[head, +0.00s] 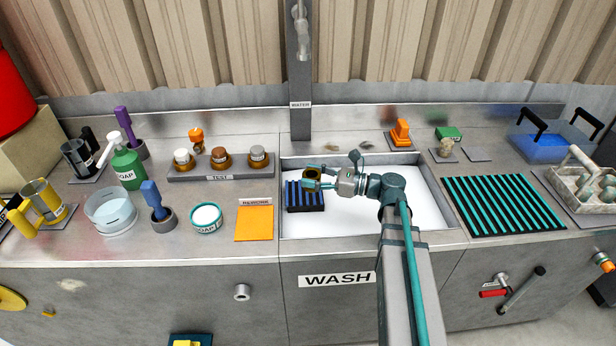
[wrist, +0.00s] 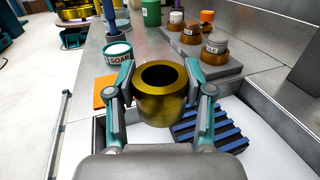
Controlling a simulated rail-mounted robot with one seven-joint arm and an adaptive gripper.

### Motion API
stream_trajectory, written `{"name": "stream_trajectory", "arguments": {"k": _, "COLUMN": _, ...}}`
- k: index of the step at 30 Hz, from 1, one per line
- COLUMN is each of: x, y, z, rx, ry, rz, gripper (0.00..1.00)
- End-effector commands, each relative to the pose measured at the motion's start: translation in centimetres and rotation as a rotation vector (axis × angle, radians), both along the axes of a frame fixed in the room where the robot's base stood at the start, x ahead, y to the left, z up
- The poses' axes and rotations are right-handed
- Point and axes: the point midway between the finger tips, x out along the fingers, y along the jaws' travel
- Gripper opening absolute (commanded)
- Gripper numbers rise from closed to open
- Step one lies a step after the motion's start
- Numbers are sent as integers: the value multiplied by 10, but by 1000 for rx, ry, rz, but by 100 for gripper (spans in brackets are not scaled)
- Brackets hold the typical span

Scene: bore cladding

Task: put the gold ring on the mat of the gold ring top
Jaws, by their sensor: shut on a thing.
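The gold ring (wrist: 160,103), a short gold cylinder with a dark round opening on top, is between the two teal fingers of my gripper (wrist: 160,83). My gripper is shut on it, one finger on each side. In the head view the ring (head: 311,173) is held upright at the left side of the sink, above or beside a blue slatted rack (head: 305,196). I cannot tell from the pictures whether it touches the rack. A gold mug-like vessel (head: 42,197) stands on a dark mat at the far left. I cannot tell which mat belongs to the gold ring top.
The white-bottomed sink (head: 345,216) lies under my arm. Left of it are an orange rework mat (head: 254,223), a soap tub (head: 206,218) and a test stand (head: 220,172) with several jars. A teal slatted rack (head: 503,205) and a bare small mat (head: 478,154) are on the right.

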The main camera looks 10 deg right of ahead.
Motion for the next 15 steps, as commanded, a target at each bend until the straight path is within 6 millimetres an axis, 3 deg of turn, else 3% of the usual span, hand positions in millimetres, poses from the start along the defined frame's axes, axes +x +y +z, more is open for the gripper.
{"name": "stream_trajectory", "arguments": {"k": 1, "x": -15, "y": 0, "z": 5, "rx": 0, "ry": -2, "rz": -2, "gripper": 5}}
{"name": "stream_trajectory", "arguments": {"k": 6, "x": -37, "y": -1, "z": 16, "rx": 0, "ry": -1, "rz": -1, "gripper": 5}}
{"name": "stream_trajectory", "arguments": {"k": 15, "x": -43, "y": -9, "z": 31, "rx": 2, "ry": 2, "rz": -70, "gripper": 5}}
